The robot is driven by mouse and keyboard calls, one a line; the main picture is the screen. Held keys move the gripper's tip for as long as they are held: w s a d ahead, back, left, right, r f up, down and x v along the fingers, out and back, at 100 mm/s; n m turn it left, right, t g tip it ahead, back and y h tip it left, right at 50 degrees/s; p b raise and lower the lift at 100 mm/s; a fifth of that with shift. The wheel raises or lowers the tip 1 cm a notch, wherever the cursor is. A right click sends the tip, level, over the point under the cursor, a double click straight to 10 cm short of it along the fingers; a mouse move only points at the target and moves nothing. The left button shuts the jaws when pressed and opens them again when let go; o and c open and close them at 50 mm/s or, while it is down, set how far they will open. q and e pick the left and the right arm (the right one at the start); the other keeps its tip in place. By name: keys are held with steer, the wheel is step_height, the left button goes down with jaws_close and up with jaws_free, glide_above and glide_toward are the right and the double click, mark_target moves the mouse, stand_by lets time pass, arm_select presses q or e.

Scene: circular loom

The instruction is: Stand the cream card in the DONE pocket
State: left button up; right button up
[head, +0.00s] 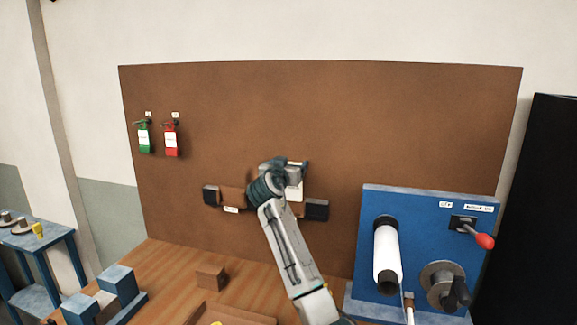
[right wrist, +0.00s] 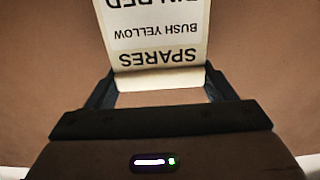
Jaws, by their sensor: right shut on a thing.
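The cream card (right wrist: 157,40) is in my right gripper (right wrist: 160,85), held by its near edge between the two dark fingers. Its print appears upside down in the right wrist view and reads SPARES, BUSH YELLOW and a partly cut PIN RED. In the head view my right gripper (head: 288,172) is in front of the brown board, and part of the card (head: 298,188) shows beside it. A brown pocket (head: 232,196) with a small white label is on the board left of the gripper; the label is too small to read. My arm hides what lies behind it. My left gripper is out of view.
Dark blocks (head: 317,210) and (head: 210,194) flank the pocket area. A blue panel (head: 420,230) with a white roll, crank and red-knobbed lever stands at right. Blue blocks (head: 117,282) and a brown block (head: 211,277) are on the wooden table (head: 165,262).

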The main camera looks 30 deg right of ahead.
steer(key=shift+f+b, duration=1.65)
steer(key=shift+f, duration=0.4)
steer(key=o, duration=1.1)
steer(key=shift+r, duration=0.15)
steer(key=v, duration=1.1)
steer(key=shift+d, duration=0.1)
